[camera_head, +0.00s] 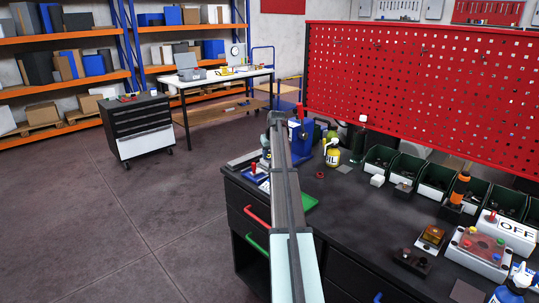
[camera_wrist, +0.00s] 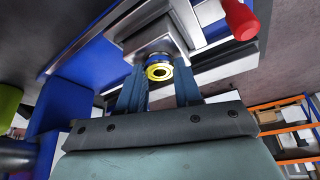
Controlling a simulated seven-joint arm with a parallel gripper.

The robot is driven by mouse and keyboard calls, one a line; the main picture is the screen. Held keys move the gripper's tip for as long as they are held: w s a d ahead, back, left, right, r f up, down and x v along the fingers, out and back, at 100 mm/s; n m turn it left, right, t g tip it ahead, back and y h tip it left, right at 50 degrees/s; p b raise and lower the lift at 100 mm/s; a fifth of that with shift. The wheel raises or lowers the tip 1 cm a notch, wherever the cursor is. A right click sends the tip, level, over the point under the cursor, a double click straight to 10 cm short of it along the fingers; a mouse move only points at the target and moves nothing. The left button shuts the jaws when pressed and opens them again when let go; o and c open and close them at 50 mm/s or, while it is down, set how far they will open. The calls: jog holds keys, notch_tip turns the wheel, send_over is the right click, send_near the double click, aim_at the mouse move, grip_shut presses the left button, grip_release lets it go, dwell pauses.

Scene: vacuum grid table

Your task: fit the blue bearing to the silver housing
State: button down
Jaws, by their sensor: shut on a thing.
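In the wrist view my gripper (camera_wrist: 160,84) has its two dark blue fingers on either side of a small round part, the bearing (camera_wrist: 158,72), and is shut on it. The bearing shows a yellow ring around a blue-grey centre. Just beyond it is the silver housing (camera_wrist: 152,48), a metal block set between grey metal bars on a blue fixture. The bearing overlaps the housing's near face in this view. I cannot tell whether it touches or has entered it. In the head view my own arm hides the bearing, the housing and the fingertips.
A red knob (camera_wrist: 239,18) stands close to the right of the housing. In the head view a dark workbench (camera_head: 340,215) carries a yellow oil bottle (camera_head: 332,152), green bins (camera_head: 437,178) and a control box with buttons (camera_head: 478,248). A red perforated panel (camera_head: 420,85) stands behind.

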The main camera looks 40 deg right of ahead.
jog(key=c, duration=0.7)
grip_release()
jog(key=shift+r, duration=0.1)
jog(key=v, duration=1.3)
jog(key=shift+s+r, duration=0.15)
jog(key=shift+r, duration=0.15)
